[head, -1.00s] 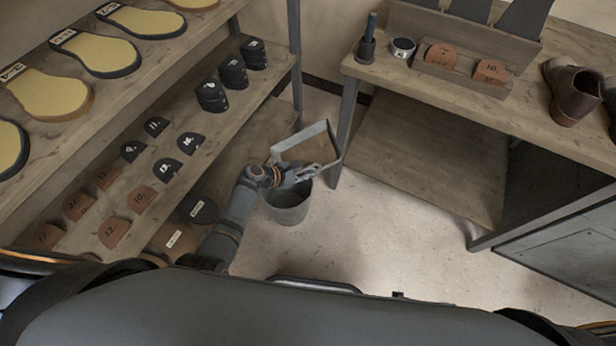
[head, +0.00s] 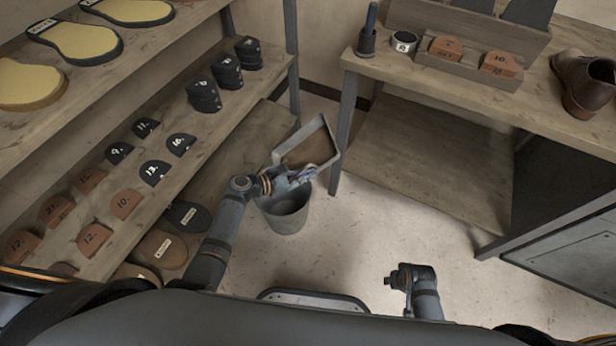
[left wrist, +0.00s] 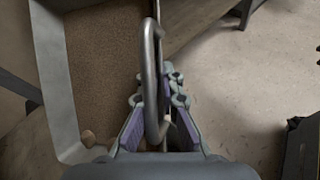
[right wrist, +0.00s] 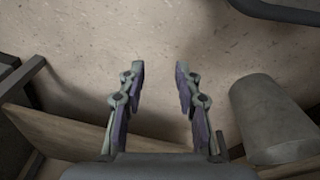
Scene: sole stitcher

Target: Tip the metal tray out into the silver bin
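The metal tray (head: 331,160) is in the middle of the head view, above and just behind the silver bin (head: 287,217). It looks tilted, and a brown, grainy surface shows inside it. In the left wrist view the tray's wall (left wrist: 55,75) is at left, with a small round lump in its corner. My left gripper (head: 290,180) is shut on the tray's bar handle (left wrist: 150,85). The bin stands upright on the floor; its inside is partly hidden by my gripper. My right gripper (right wrist: 158,70) is open and empty, with a grey cylinder like the bin at right.
A shelf rack (head: 215,125) with numbered heel pieces and soles stands at left. A wooden workbench (head: 440,85) with a lower board (head: 425,160) is at right, its leg close to the tray. The pale floor (head: 370,235) between them is open.

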